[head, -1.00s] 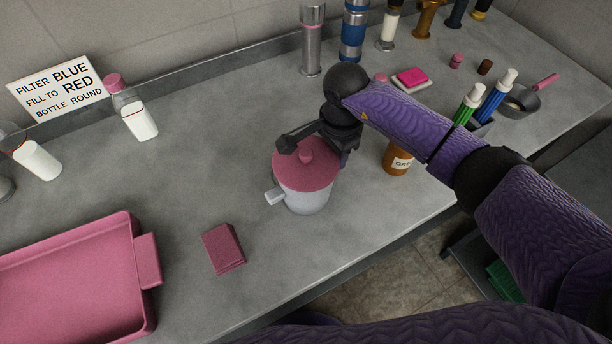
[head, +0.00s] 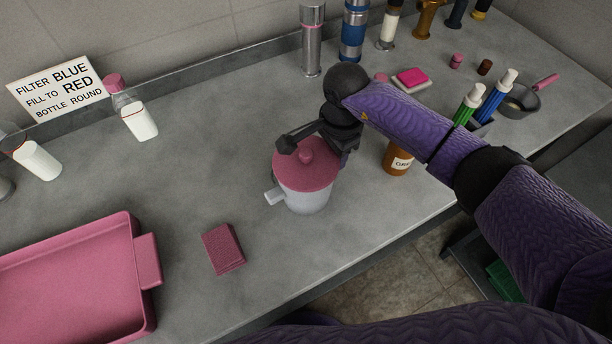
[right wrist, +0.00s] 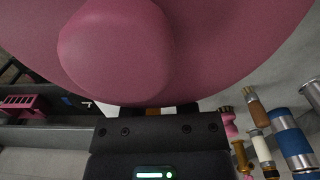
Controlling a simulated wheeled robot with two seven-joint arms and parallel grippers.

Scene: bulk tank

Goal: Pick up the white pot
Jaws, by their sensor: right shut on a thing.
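The white pot (head: 303,201) stands upright on the grey counter near its front edge, with a short white handle at its left. A pink lid (head: 304,172) with a round knob covers it. My right gripper (head: 322,150) is at the far right side of the pot, shut on it; the arm and gripper body hide the fingertips and the grip point. In the right wrist view the pink lid (right wrist: 220,45) and its knob fill the upper part, and the fingers are mostly hidden beneath the lid. My left gripper is not in view.
A brown labelled jar (head: 397,161) stands close right of the pot. A pink sponge (head: 223,249) and a pink tray (head: 70,285) lie at left. Bottles and cylinders (head: 312,45) line the back.

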